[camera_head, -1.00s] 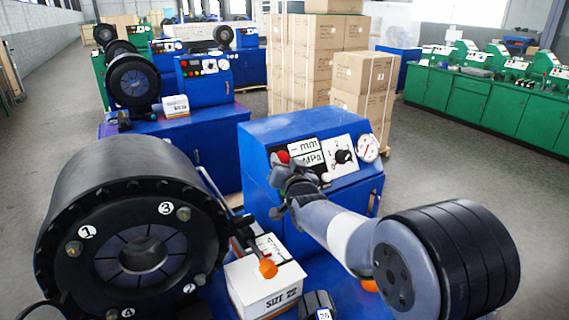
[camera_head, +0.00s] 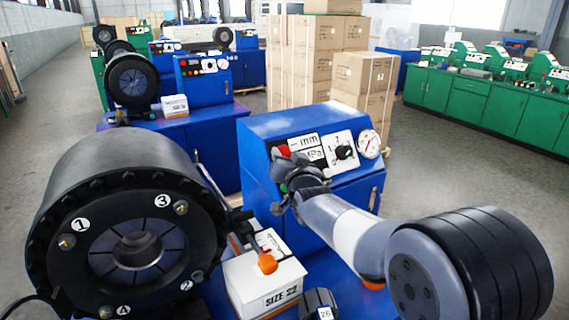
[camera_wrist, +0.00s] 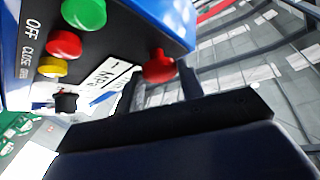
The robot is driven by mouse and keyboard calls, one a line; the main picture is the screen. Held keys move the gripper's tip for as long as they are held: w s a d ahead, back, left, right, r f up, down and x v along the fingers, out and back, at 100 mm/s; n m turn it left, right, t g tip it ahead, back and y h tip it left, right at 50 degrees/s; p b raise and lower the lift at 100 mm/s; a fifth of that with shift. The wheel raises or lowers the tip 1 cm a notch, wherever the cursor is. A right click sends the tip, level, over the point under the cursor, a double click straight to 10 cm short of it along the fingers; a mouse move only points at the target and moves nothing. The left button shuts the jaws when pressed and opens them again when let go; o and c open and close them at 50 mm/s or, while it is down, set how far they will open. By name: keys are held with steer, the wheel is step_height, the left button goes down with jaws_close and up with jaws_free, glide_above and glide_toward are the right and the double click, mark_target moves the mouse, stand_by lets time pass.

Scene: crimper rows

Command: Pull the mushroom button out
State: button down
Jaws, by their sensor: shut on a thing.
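The red mushroom button (camera_wrist: 158,67) is at the edge of the blue crimper's control panel, to the right of the other buttons in the wrist view. It also shows in the head view (camera_head: 284,150), partly covered by my gripper (camera_head: 286,168). In the wrist view the fingertips of my gripper (camera_wrist: 163,80) lie either side of the button, shut on it. A green button (camera_wrist: 84,12), a flatter red button (camera_wrist: 64,45) and a yellow button (camera_wrist: 52,67) are on the same panel.
A black knob (camera_head: 344,153) and a round gauge (camera_head: 370,143) are on the panel. The large black crimping head (camera_head: 50,205) stands at the left. A white SIZE 22 box (camera_head: 262,288) sits below my arm. Stacked cartons (camera_head: 360,75) stand behind.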

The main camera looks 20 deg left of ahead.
steer(key=c, duration=0.9)
jaws_free()
steer(key=shift+d+r, duration=0.1)
steer(key=shift+d, duration=0.05)
steer(key=shift+s, duration=0.1)
steer(key=b+v, duration=0.3)
steer(key=v, duration=0.7)
steer(key=shift+s+d+b, duration=0.25)
steer(key=shift+s+b, duration=0.1)
steer(key=shift+b, duration=0.05)
steer(key=p+x, duration=0.4)
steer(key=x, duration=0.6)
steer(key=shift+w+a+r, duration=0.1)
steer(key=shift+w+a, duration=0.05)
steer(key=shift+w, duration=0.05)
steer(key=shift+w+a, duration=0.2)
steer(key=shift+w, duration=0.1)
steer(key=shift+a+p, duration=0.1)
steer(key=shift+p, duration=0.4)
